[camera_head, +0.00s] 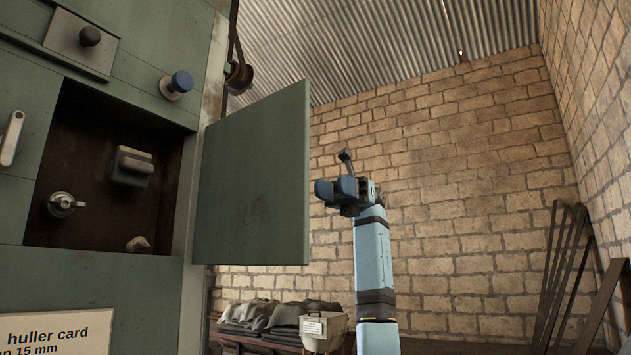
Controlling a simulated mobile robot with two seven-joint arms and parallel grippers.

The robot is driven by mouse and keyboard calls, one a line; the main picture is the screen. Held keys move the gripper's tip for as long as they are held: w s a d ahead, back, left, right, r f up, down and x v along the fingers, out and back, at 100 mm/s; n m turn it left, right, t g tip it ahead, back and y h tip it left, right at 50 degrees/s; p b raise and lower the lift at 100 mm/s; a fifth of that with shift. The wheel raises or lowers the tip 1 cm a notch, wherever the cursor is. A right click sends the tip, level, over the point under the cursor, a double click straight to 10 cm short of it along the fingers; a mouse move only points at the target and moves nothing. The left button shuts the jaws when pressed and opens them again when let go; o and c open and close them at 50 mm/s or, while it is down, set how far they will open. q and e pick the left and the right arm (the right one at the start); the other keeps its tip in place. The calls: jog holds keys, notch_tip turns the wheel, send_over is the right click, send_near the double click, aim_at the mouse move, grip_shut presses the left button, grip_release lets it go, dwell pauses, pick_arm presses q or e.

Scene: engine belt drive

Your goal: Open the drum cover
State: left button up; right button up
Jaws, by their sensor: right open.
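The drum cover (252,180), a flat dark green panel, stands swung out from the right edge of a square opening (85,125) in the green machine (150,35). The dark inside of the opening shows. My right gripper (335,188) is just to the right of the cover's free edge in the picture. It is open, with nothing between its fingers, and appears apart from the cover. My left gripper is not in view.
Inside the opening are a grey block (132,165), a round metal fitting (62,205) and a small brownish lump (138,244). Sacks (265,317) lie on a low bench behind. Long bars (560,270) lean at the right wall.

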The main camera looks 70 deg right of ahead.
jog(key=shift+v, duration=1.45)
